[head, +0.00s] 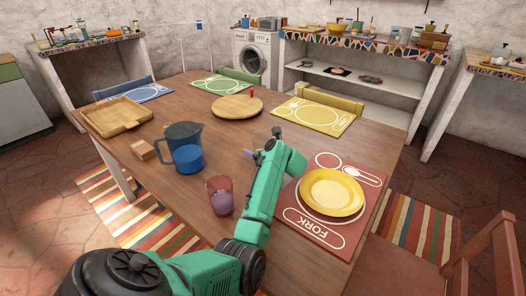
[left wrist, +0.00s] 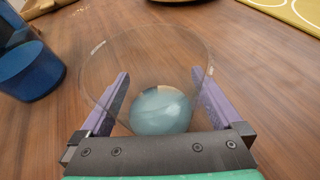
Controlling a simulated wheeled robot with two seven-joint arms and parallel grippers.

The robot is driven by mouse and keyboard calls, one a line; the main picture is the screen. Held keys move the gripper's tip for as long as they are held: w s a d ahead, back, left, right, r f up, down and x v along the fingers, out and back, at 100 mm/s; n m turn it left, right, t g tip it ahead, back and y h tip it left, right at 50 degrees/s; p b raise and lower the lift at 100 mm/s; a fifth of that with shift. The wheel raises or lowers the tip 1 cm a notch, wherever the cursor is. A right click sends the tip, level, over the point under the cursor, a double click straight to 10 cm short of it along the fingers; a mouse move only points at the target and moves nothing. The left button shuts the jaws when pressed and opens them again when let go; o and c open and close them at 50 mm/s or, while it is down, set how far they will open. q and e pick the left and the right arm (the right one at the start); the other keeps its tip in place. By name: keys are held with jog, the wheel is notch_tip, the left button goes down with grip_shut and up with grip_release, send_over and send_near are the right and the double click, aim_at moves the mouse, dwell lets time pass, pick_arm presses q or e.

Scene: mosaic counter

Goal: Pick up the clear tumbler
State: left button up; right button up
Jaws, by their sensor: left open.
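The clear tumbler (left wrist: 150,60) is in the left wrist view, see-through with a wide round rim and a pale blue-teal bottom. It stands on the wooden table between the two purple fingers of my left gripper (left wrist: 160,76). The fingers are open, one on each side of it; I cannot tell whether either touches the glass. In the head view my green left arm hides most of the gripper and tumbler; a bit of purple finger (head: 248,153) shows. My right gripper is not in view.
A blue pitcher (head: 186,158) stands left of the tumbler and a reddish-purple cup (head: 219,197) nearer. A yellow plate (head: 332,193) lies on a red placemat (head: 314,230) at right. A round wooden board (head: 237,107) is behind; a wooden tray (head: 117,116) is at left.

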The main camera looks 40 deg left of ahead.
pick_arm(q)
jog(key=shift+s+d+r, duration=0.25)
jog(key=shift+r, duration=0.15)
jog(key=c, duration=0.4)
jog(key=shift+s+d+r, duration=0.1)
jog(key=shift+d+r, duration=0.05)
jog(key=c, duration=1.1)
jog(key=shift+f, duration=0.2)
notch_tip(320, 180, up, 20)
jog(key=shift+r, duration=0.1)
jog(key=o, duration=0.9)
grip_shut()
